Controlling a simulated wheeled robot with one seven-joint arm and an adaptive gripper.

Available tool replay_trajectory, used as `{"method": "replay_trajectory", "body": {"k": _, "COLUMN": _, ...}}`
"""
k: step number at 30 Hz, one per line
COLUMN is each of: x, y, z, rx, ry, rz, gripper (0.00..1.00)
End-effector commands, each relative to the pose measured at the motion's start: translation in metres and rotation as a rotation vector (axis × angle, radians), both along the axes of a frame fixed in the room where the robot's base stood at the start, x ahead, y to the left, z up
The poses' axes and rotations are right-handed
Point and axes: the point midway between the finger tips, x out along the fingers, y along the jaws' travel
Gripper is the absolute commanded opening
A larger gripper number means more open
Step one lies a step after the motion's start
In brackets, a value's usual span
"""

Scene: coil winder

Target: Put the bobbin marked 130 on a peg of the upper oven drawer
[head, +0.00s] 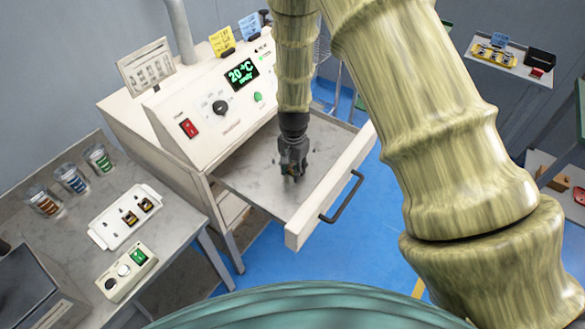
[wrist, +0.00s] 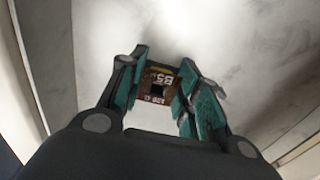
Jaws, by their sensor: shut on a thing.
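My gripper (head: 291,163) is shut on a small brown and yellow bobbin (wrist: 160,79) and points down over the open oven drawer (head: 328,192). In the wrist view the bobbin sits between the teal finger pads, with a square dark hole and lettering that appears upside down. I cannot read a clear 130 on it. The drawer's pale metal floor (wrist: 225,35) lies behind it in that view. In the head view the gripper hides most of the bobbin. I cannot tell its height above the floor or make out a clear peg.
The oven (head: 215,95) shows 20 °C on its panel. A white tray (head: 104,238) with two dark bobbins is on the left bench, near several jars (head: 72,180) and a small control box (head: 126,272). The drawer's front wall and handle (head: 343,197) bound the space.

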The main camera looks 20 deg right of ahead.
Motion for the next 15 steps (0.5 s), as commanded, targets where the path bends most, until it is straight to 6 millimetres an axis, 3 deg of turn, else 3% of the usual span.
{"method": "replay_trajectory", "body": {"k": 6, "x": 0.0001, "y": 0.0001, "z": -0.0052, "rx": 0.0, "ry": 0.0, "rz": 0.0, "gripper": 0.13}}
{"method": "replay_trajectory", "body": {"k": 7, "x": 0.0001, "y": 0.0, "z": -0.0046, "rx": 0.0, "ry": 0.0, "rz": 0.0, "gripper": 0.37}}
{"method": "replay_trajectory", "body": {"k": 10, "x": 0.0001, "y": 0.0001, "z": -0.0045, "rx": 0.0, "ry": 0.0, "rz": 0.0, "gripper": 0.55}}
{"method": "replay_trajectory", "body": {"k": 15, "x": 0.0, "y": 0.0, "z": -0.0045, "rx": 0.0, "ry": 0.0, "rz": 0.0, "gripper": 0.58}}
